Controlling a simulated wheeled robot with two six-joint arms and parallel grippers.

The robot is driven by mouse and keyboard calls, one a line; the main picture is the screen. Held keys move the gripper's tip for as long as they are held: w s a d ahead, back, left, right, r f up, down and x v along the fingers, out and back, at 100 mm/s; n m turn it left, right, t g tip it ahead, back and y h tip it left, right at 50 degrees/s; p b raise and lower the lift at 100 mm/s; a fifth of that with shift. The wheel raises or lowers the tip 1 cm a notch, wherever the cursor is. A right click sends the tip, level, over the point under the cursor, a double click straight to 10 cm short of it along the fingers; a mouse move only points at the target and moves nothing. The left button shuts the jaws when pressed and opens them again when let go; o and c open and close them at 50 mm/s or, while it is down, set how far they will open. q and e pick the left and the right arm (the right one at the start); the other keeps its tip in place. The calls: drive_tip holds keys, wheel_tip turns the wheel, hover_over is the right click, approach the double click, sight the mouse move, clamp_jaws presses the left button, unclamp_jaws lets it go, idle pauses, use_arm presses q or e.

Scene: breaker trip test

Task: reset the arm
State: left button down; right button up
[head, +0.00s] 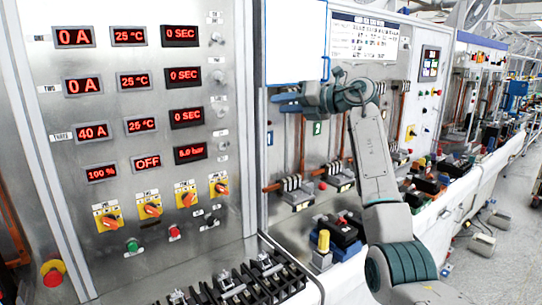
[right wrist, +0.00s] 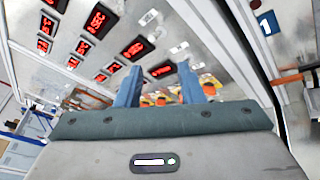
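My right arm (head: 372,160) reaches up from the lower right and bends left at the top. My right gripper (head: 280,102) has blue fingers that point left toward the control panel (head: 135,70). In the right wrist view the two blue fingers of the right gripper (right wrist: 160,82) stand well apart with nothing between them, so it is open and empty. The panel's displays and orange switches show beyond the fingers. No contact with the panel is visible. My left arm and gripper are not in view.
The panel has red displays, yellow-backed rotary switches (head: 152,208), a green button (head: 132,246) and a red emergency button (head: 52,273). Black terminal blocks (head: 240,285) lie below it. A workbench with breakers (head: 345,232) runs right. The floor aisle (head: 500,225) is at far right.

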drive_tip(key=s+d+f+m+t+h, duration=0.3)
drive_tip(key=d+f+m+t, duration=0.5)
drive_tip(key=m, duration=0.2)
drive_tip(key=s+d+f+m+t+h, duration=0.3)
drive_tip(key=d+f+m+t+h, duration=0.1)
drive_tip(key=d+f+m+t, duration=0.5)
drive_tip(key=s+d+f+m+g+h, duration=0.3)
drive_tip(key=s+d+f+m+h, duration=0.35)
drive_tip(key=f+m, duration=0.3)
drive_tip(key=s+d+f+m+g+h, duration=0.45)
drive_tip(key=s+f+m+h, duration=0.3)
drive_tip(key=f, duration=0.35)
drive_tip(key=s+f+m+g+y, duration=0.3)
drive_tip(key=s+f+g, duration=0.5)
drive_tip(key=s+f, duration=0.8)
drive_tip(key=s+a+f+g+y, duration=0.2)
drive_tip(key=s+g, duration=0.1)
drive_tip(key=s, duration=0.7)
drive_tip(key=s+a+f+g+y, duration=0.1)
drive_tip(key=s+a+f+g, duration=0.15)
drive_tip(key=s, duration=0.65)
wheel_tip(320, 180, down, 30)
drive_tip(key=d+g+b, duration=0.1)
drive_tip(key=d+b, duration=0.1)
drive_tip(key=s+d+f+g+b, duration=0.1)
drive_tip(key=s+f, duration=1.8)
drive_tip(key=f, duration=0.3)
drive_tip(key=shift+d+f+m+g+b, duration=0.3)
drive_tip(key=shift+b, duration=0.05)
